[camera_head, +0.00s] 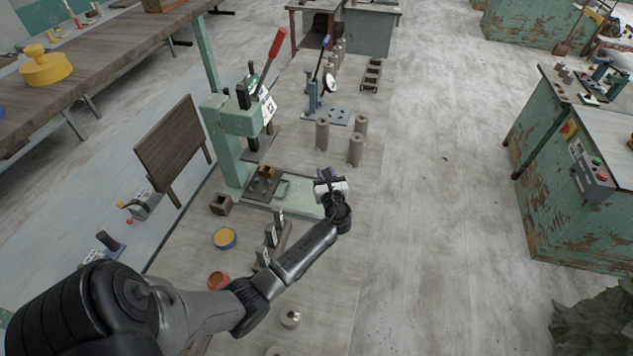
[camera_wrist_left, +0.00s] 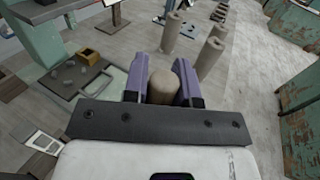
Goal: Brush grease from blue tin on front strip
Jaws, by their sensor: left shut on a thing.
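The blue tin (camera_head: 224,238) stands open on the bench with ochre grease inside. My left gripper (camera_head: 328,180) is to the right of it, over the right end of the green press base (camera_head: 298,198). In the left wrist view its purple fingers (camera_wrist_left: 163,82) are shut on a tan, round-ended handle (camera_wrist_left: 162,88). The handle's lower end is hidden, so I cannot see bristles or whether they carry grease. A dark plate (camera_head: 257,190) with a small brass block lies on the press base. I cannot tell which surface is the front strip. My right gripper is out of view.
A red tin (camera_head: 218,281) stands nearer than the blue one. The green press (camera_head: 232,120) with its red lever rises at the left. Several clay cylinders (camera_head: 356,148) stand behind the gripper.

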